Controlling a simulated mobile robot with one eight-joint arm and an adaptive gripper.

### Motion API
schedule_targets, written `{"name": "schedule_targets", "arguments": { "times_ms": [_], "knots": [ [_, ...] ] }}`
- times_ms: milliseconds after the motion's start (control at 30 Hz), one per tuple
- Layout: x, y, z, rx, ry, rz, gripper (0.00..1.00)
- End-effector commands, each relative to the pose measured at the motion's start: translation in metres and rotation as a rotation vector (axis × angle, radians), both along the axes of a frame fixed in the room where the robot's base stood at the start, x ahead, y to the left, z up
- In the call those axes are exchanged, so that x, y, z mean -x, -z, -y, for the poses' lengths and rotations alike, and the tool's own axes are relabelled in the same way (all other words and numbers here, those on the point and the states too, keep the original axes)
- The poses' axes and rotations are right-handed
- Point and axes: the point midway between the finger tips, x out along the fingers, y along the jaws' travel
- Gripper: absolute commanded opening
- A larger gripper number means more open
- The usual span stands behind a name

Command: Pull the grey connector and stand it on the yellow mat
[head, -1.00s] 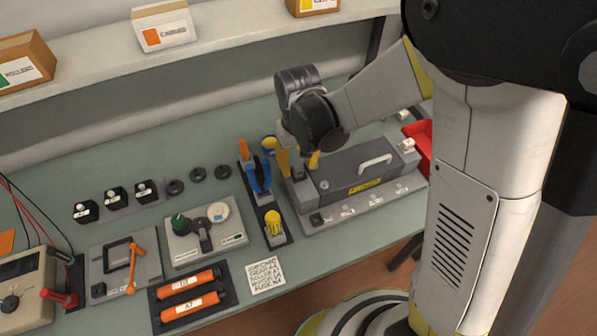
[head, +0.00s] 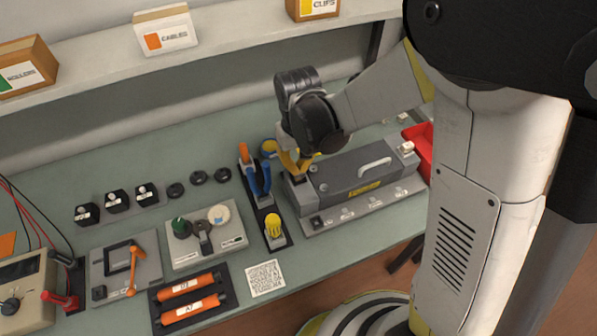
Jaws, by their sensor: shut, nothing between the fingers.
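My gripper (head: 297,172) points down at the left end of the grey machine (head: 345,175), with its yellow fingers shut and holding nothing. Its tips are close to the machine's left end; I cannot tell whether they touch it. The machine has a pale handle on top and a front ledge with several small labelled fittings. I cannot make out which part is the grey connector; it may be hidden behind my gripper or too small. No yellow mat can be made out.
Left of the machine, a dark rack holds blue-and-orange pliers (head: 258,178) and a yellow knob-like item (head: 273,226). A red bin (head: 418,145) is at the right. Switches, dials and orange cartridges (head: 189,304) fill the left bench. Bare bench shows behind the pliers.

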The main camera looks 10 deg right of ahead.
Motion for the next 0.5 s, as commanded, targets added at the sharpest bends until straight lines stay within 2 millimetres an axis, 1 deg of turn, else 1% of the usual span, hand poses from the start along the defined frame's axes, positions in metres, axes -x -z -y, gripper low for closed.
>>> {"name": "schedule_targets", "arguments": {
  "times_ms": [500],
  "knots": [
    [-0.0002, -0.009, 0.0006, 0.001, 0.001, 0.0, 0.0]
  ]
}}
